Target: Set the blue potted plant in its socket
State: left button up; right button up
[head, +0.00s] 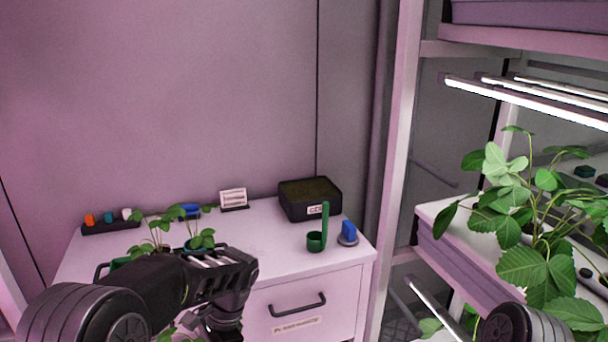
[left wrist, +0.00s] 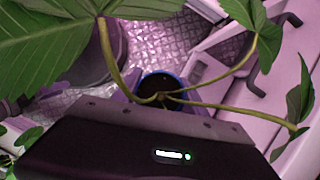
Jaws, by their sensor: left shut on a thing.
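The blue potted plant shows in the left wrist view as a dark pot with a blue rim (left wrist: 177,77), with several stems and broad green leaves spreading from it. My left gripper (left wrist: 155,112) is shut on it. The pot's lower part is hidden by the gripper. In the head view my left arm bends down at the bottom, and its fingers and most of the held plant are hidden or out of frame. I cannot make out the plant's socket for sure. My right gripper is not in view.
A white cabinet (head: 262,238) bears small potted plants (head: 155,236), a soil-filled black box (head: 310,203), a green scoop (head: 316,241), a blue-handled item (head: 348,234) and a small sign (head: 233,198). A rack with a leafy plant (head: 520,265) and bright lamps (head: 530,102) stands right.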

pick_arm(q)
jog(key=n, duration=0.2)
jog(key=n+g+h, duration=0.1)
jog(key=n, duration=0.2)
jog(key=shift+h, duration=0.3)
dwell(1.0)
dwell(2.7)
